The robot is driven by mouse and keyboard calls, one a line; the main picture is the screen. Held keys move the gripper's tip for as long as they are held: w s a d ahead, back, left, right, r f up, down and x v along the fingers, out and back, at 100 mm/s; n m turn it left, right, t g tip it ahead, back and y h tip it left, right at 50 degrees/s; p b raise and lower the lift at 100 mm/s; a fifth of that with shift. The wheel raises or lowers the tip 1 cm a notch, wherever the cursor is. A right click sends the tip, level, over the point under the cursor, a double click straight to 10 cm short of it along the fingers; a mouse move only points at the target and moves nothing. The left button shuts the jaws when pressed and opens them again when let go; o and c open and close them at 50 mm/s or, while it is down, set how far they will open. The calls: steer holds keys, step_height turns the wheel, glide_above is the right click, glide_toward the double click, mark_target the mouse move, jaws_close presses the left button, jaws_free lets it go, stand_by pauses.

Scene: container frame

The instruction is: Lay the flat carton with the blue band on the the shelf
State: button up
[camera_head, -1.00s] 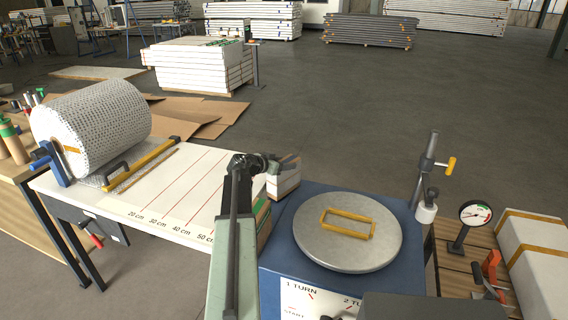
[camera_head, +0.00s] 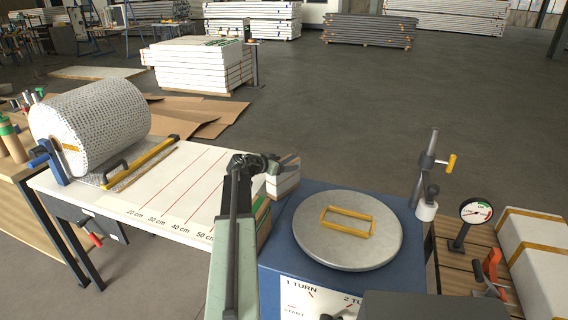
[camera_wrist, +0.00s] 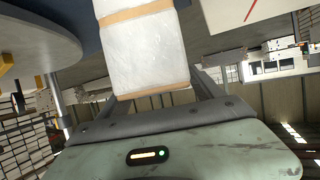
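My gripper (camera_head: 268,164) is at the end of my arm, over the gap between the white table and the blue machine. A white wrapped carton with tan bands (camera_head: 283,181) is at its end. In the wrist view the carton (camera_wrist: 145,50) lies between the two fingers, which appear to press on its sides. Its far end is cut off by the top of the frame. I see no blue band on its visible faces. A carton with a green edge (camera_head: 263,211) shows beside the table, partly hidden by my arm. I cannot make out the shelf for certain.
The blue machine (camera_head: 285,240) with a round metal lid (camera_head: 346,232) stands right of my arm. The white table (camera_head: 150,200) carries a large roll (camera_head: 90,120). A gauge (camera_head: 475,212) and white block (camera_head: 535,250) are at the right. Open floor lies beyond.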

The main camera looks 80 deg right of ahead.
stand_by(0.3)
steer(key=p+v, duration=0.3)
steer(key=v, duration=0.5)
steer(key=shift+s, duration=0.15)
steer(key=shift+r, duration=0.1)
